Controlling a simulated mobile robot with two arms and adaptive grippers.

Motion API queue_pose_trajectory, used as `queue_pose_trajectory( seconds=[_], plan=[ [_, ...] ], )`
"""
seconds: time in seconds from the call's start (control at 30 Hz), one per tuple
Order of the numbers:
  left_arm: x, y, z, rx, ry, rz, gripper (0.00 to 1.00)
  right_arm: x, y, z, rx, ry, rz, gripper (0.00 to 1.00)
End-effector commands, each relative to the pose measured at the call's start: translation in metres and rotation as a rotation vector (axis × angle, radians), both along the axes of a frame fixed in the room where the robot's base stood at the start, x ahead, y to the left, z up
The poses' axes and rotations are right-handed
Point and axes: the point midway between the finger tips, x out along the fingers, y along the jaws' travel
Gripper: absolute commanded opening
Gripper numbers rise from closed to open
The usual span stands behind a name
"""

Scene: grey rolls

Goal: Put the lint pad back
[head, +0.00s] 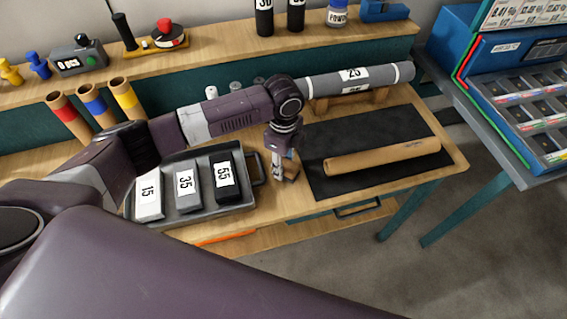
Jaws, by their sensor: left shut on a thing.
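My left gripper (279,176) points down over the workbench, between the grey tray and the dark mat. It is shut on a small brown block (291,174), mostly hidden by the fingers, which looks like the lint pad. I cannot tell whether the block touches the bench top. No other thing in view is clearly a lint pad. My right gripper is not in view.
A grey tray (245,203) with blocks marked 15, 35 and 55 stands left of the gripper. A brown roll (382,158) lies on the dark mat (330,190). A grey roll (355,78) marked 23 rests behind. A blue display (482,55) stands at right.

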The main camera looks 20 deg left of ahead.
Motion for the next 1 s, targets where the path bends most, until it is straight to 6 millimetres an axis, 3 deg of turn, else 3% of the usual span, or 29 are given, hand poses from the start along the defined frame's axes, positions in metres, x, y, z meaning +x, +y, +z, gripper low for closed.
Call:
queue_pose_trajectory(
  seconds=[0.13,0.17,0.3,0.7,1.0],
  plan=[
    [0.000,0.000,-0.003,0.000,0.000,0.001,0.09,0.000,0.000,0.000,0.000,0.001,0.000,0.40],
    [0.000,0.000,-0.003,0.000,0.000,0.000,0.33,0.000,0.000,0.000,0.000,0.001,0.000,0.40],
    [0.000,0.000,-0.003,0.000,0.000,0.000,0.48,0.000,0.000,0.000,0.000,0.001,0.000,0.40],
    [0.001,0.000,0.005,0.000,-0.002,0.000,0.49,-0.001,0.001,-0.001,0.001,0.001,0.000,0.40],
    [0.002,0.000,0.063,-0.002,-0.006,0.000,0.49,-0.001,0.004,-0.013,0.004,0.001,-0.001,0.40]
  ],
)
